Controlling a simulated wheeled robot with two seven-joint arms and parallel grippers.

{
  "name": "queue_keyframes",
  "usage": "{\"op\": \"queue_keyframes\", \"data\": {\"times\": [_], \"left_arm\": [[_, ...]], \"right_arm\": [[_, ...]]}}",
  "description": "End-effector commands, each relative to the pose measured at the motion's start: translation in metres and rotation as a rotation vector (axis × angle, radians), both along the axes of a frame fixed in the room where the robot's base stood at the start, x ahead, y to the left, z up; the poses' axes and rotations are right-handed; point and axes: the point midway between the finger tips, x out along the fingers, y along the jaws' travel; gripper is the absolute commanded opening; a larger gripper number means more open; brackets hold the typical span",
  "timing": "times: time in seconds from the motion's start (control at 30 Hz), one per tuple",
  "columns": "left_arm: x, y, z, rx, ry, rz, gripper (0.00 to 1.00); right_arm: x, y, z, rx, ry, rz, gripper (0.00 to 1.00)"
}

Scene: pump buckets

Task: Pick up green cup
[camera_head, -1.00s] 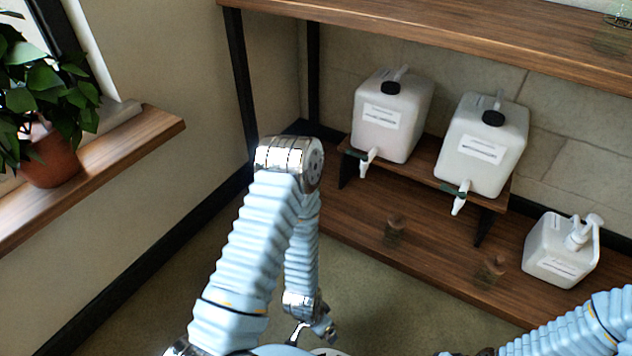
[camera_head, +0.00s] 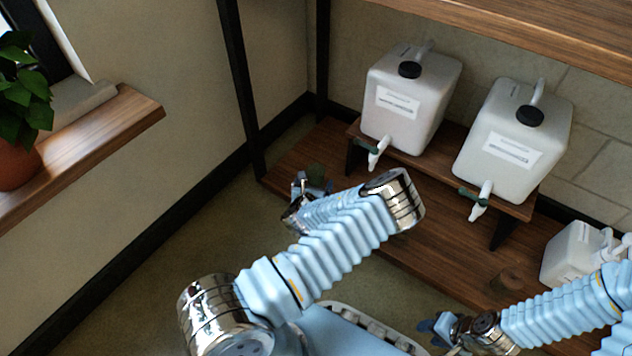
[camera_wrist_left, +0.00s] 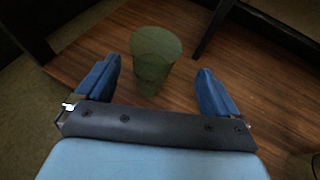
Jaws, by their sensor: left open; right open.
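The green cup (camera_wrist_left: 153,62) stands upright on the wooden lower shelf in the left wrist view, a translucent tumbler. In the head view the cup (camera_head: 317,171) shows as a small dark green shape beyond my left gripper. My left gripper (camera_head: 313,184) is open; its blue fingers also show in the left wrist view (camera_wrist_left: 156,88). The cup stands ahead of and between the fingertips, with gaps on both sides. My right gripper (camera_head: 432,328) is open and empty at the lower right, away from the cup.
Two white canisters (camera_head: 405,112) (camera_head: 520,143) with taps stand on a low wooden riser (camera_head: 437,162). A brownish cup (camera_head: 506,279) and a white pump bottle (camera_head: 575,255) are on the lower shelf to the right. A dark shelf post (camera_head: 240,85) rises near my left gripper.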

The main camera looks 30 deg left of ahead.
Motion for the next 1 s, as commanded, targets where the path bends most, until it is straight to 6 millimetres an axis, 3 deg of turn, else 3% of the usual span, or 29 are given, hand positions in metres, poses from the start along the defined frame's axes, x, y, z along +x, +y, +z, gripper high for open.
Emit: {"op": "queue_keyframes", "data": {"times": [0.5,0.77,1.0], "left_arm": [[0.050,0.025,-0.029,-0.002,-0.001,0.002,0.95],[0.053,0.025,-0.029,-0.001,0.002,0.001,0.95],[0.053,0.025,-0.029,-0.002,0.001,0.002,0.60]], "right_arm": [[0.001,0.000,-0.018,-0.001,-0.004,-0.003,0.43],[0.001,0.000,-0.018,-0.001,-0.004,-0.003,0.43],[0.001,0.000,-0.018,-0.001,-0.004,-0.003,0.43]]}}
